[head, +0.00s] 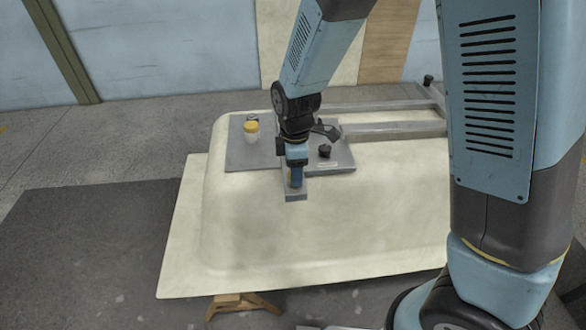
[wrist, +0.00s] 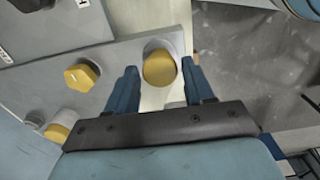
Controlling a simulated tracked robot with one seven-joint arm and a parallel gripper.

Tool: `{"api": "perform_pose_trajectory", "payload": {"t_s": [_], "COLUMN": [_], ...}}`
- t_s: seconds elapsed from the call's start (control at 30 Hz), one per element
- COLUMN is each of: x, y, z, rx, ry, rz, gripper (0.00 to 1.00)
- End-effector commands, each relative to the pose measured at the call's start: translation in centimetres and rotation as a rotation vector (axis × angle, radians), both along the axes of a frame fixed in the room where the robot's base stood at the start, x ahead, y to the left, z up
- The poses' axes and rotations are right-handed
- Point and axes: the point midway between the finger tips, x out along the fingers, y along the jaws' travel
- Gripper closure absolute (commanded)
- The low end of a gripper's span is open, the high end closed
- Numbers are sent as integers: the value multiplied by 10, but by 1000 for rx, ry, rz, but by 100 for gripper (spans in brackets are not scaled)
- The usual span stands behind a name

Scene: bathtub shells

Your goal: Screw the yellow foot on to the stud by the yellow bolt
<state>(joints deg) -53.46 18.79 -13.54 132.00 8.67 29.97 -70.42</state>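My gripper (head: 296,178) points down over the end of a grey bar (head: 296,197) on the upturned tub shell. In the wrist view, its two blue fingers (wrist: 160,88) stand either side of a round yellow piece, seemingly the yellow foot (wrist: 159,68), with a narrow gap showing at each side. The yellow foot sits over the end of the grey bar. The yellow bolt (wrist: 82,76), with a hexagonal head, is on the same bar to the left. No stud shows; I cannot tell whether the foot is on one.
A white piece with a yellow top (head: 251,131) stands on the grey plate (head: 240,157), beside a small grey cylinder (wrist: 35,120). A black knob (head: 324,150) stands on the plate's right part. The near part of the shell (head: 300,245) is bare. A grey frame (head: 395,130) lies behind right.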

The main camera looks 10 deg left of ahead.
Motion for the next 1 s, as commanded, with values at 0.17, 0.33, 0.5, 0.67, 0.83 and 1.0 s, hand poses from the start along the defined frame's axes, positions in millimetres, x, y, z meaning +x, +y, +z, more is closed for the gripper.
{"api": "perform_pose_trajectory", "payload": {"t_s": [0.17, 0.33, 0.5, 0.67, 0.83, 1.0], "x": [0, 0, 0, 0, 0, 0], "y": [0, 0, 0, 0, 0, 0], "z": [0, 0, 0, 0, 0, 0], "rx": [0, 0, 0, 0, 0, 0], "ry": [0, 0, 0, 0, -1, -1], "rz": [0, 0, -10, -131, -309, -486], "gripper": [65, 82, 94, 94, 94, 94]}}
